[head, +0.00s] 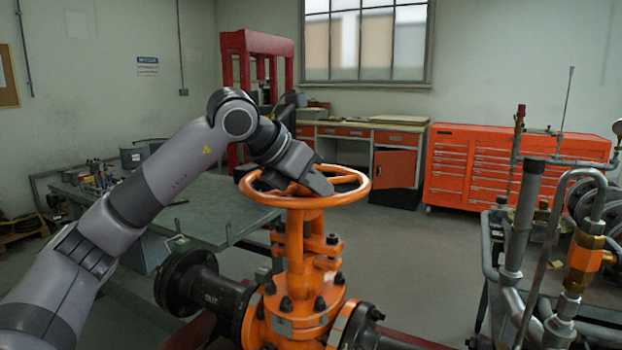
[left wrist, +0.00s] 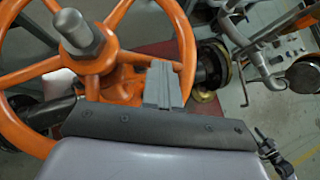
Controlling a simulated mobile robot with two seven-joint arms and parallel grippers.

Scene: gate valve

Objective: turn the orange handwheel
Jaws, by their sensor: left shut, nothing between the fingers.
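The orange handwheel (head: 360,190) sits level on top of the orange gate valve (head: 300,292) in the head view. In the left wrist view the handwheel (left wrist: 98,62) fills the left, with its spokes and grey stem end (left wrist: 80,32). My left gripper (head: 320,184) is over the wheel in the head view, covering its hub and part of the rim. In the left wrist view the gripper (left wrist: 162,85) has its fingers together, empty, beside a spoke and inside the right part of the rim. Whether they touch the wheel I cannot tell. My right gripper is not in view.
A black flanged pipe (head: 215,290) leaves the valve at left. A grey workbench (head: 215,215) with tools stands behind it. Grey pipework with a brass-orange fitting (head: 585,258) rises at right. An orange tool cabinet (head: 470,165) stands at the back, with clear floor before it.

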